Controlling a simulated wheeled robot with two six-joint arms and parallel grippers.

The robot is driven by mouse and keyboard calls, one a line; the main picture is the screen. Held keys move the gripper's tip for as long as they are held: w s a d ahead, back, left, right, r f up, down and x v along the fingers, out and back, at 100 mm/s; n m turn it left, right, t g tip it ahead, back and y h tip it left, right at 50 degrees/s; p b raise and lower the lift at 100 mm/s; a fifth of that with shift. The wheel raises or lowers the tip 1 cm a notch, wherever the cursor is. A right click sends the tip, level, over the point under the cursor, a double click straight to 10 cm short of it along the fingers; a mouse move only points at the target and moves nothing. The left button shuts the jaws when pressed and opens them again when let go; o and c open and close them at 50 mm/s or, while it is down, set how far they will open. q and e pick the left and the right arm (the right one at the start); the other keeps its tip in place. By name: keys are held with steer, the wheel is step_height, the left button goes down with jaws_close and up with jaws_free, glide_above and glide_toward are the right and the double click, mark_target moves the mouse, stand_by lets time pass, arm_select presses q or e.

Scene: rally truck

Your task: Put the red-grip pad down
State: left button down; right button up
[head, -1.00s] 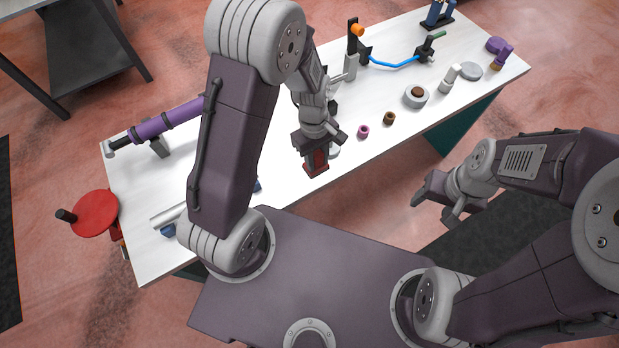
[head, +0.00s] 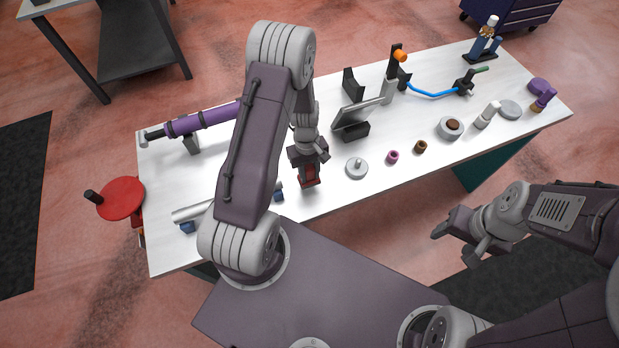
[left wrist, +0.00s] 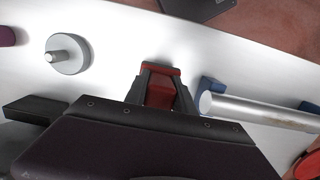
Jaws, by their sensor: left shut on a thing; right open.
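The red-grip pad (head: 310,174) is between the fingers of my left gripper (head: 308,178), near the front edge of the white workbench. Its red part (left wrist: 160,92) also shows between the dark fingers of my left gripper (left wrist: 160,85) in the left wrist view. My left gripper is shut on it, and I cannot tell whether the pad touches the bench top. My right gripper (head: 462,238) is open and empty, off the bench's front edge at the right.
The white workbench (head: 345,205) has bare room around my left gripper. A grey disc with a peg (head: 356,168) stands to its right and a silver tube on blue rests (head: 195,211) to its left. A purple cylinder (head: 200,121) lies behind. A red round plate (head: 121,198) is past the left end.

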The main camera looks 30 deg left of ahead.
mark_target(309, 180)
arm_select(q)
step_height(309, 180, down, 3)
steer(key=shift+s+d, duration=0.1)
steer(key=shift+d, duration=0.05)
steer(key=shift+f, duration=0.35)
steer(key=shift+f, duration=0.1)
steer(key=shift+f, duration=0.1)
steer(key=c, duration=1.1)
jaws_free()
steer(key=shift+o, duration=0.2)
